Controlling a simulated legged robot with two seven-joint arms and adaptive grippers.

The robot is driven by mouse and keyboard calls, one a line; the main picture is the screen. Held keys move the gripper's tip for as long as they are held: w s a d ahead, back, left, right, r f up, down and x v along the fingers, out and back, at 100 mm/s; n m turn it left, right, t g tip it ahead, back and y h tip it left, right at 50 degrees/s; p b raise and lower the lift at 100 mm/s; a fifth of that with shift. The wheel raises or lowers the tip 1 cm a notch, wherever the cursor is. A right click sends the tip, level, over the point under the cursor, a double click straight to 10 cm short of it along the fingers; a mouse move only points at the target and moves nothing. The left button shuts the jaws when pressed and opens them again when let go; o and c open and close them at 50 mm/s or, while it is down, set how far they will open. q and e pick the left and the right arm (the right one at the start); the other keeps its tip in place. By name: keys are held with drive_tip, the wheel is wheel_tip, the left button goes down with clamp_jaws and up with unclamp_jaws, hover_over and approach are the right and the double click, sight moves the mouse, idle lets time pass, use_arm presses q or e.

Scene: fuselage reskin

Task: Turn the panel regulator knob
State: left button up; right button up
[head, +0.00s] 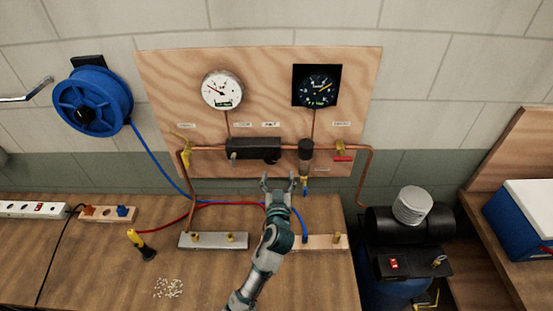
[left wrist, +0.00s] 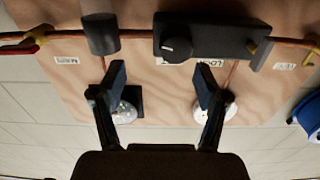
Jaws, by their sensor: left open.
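The wooden wall panel (head: 265,75) carries a black regulator block (head: 240,146) on a copper pipe line. In the left wrist view, upside down, the block (left wrist: 225,38) has a round dark knob (left wrist: 178,48) with a light mark on its face. A dark cylinder (head: 305,150) hangs on the pipe right of the block; it also shows in the wrist view (left wrist: 100,33). My left gripper (head: 279,181) is open and empty in front of the panel's lower edge, below the block's right end. In the wrist view its fingers (left wrist: 161,80) stand apart, with no contact on the knob visible.
A white gauge (head: 222,90) and a black gauge (head: 317,86) sit above. A yellow valve (head: 185,150) is at left, a red lever (head: 342,158) at right. Hoses and manifold blocks (head: 213,241) lie on the bench. A compressor (head: 410,225) stands at right.

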sight(271, 161)
use_arm(q)
drive_tip(key=w, duration=0.1)
drive_tip(key=w+a, duration=0.1)
drive_tip(key=w, duration=0.3)
drive_tip(key=shift+w+a+r+p, duration=0.15)
drive_tip(key=shift+w+a+p, duration=0.1)
drive_tip(key=shift+p, duration=0.1)
drive_tip(key=shift+w+a, duration=0.95)
drive_tip(key=shift+a, duration=0.05)
drive_tip(key=shift+d, duration=0.95)
drive_tip(key=shift+c, duration=1.2)
drive_tip(key=shift+s+d, duration=0.1)
drive_tip(key=shift+d, duration=0.15)
drive_tip(key=c, duration=0.8)
drive_tip(key=shift+a, duration=0.3)
drive_tip(key=shift+c, duration=0.7)
drive_tip(key=shift+a, duration=0.6)
drive_tip(key=shift+d, duration=0.45)
drive_tip(key=shift+a, duration=0.2)
use_arm(e)
drive_tip(key=shift+w+a+r, duration=0.25)
drive_tip(key=shift+w+r, duration=0.15)
drive_tip(key=shift+w, duration=0.15)
drive_tip(key=shift+w+a+r, duration=0.25)
drive_tip(key=shift+w+r, duration=0.15)
drive_tip(key=shift+w, duration=0.1)
